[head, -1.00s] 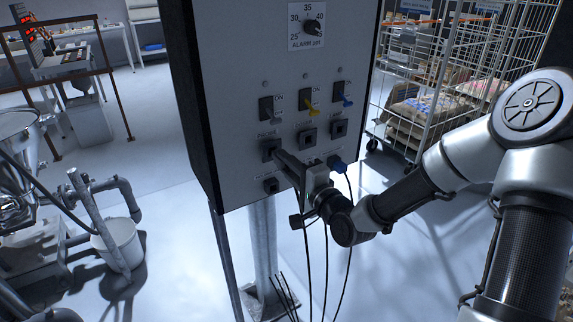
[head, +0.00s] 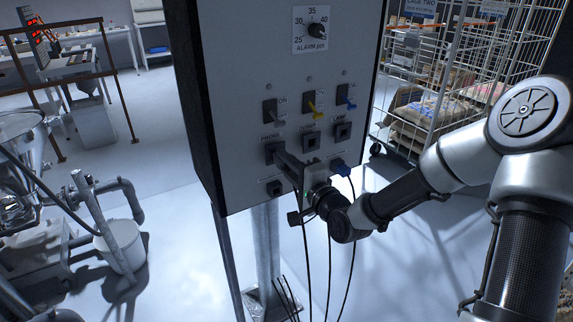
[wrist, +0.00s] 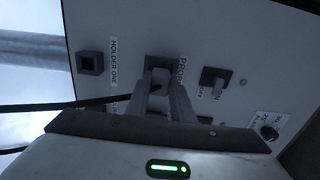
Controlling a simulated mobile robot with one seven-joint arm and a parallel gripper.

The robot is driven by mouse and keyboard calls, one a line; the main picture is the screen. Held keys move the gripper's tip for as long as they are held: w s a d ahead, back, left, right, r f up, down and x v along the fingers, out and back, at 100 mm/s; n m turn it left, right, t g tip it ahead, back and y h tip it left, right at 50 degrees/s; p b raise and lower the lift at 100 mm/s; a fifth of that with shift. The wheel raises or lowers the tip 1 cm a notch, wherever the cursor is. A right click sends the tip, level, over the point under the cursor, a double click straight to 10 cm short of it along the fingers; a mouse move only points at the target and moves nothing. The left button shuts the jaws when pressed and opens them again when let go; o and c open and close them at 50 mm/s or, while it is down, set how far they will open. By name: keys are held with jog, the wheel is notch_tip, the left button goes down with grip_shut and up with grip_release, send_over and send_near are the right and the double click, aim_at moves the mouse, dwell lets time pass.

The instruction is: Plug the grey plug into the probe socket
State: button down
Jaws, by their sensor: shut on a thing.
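The probe socket is a dark square port marked PROBE (head: 274,148) on the white panel, at the left of the socket row. It also shows in the wrist view (wrist: 161,60). My gripper (head: 283,160) is shut on the grey plug (wrist: 160,78), with its fingertips right at the probe socket. The plug's nose faces the socket and lines up with it; how deep it sits is hidden by the fingers. In the head view the fingers hide the plug. A dark cable (wrist: 70,104) runs from the plug to the left in the wrist view.
Two other sockets (head: 310,140) (head: 342,131) sit to the right. The holder one port (head: 274,188) is empty below the probe socket. Switches (head: 312,109) and an alarm knob (head: 317,30) are above. Cables hang beneath the panel.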

jog(key=shift+w+a, duration=0.35)
jog(key=shift+w, duration=0.1)
jog(key=c, duration=1.5)
grip_release()
jog(key=shift+o, duration=0.6)
jog(key=o, duration=0.4)
jog(key=p+v, duration=0.1)
jog(key=v, duration=0.5)
jog(key=shift+d, duration=0.1)
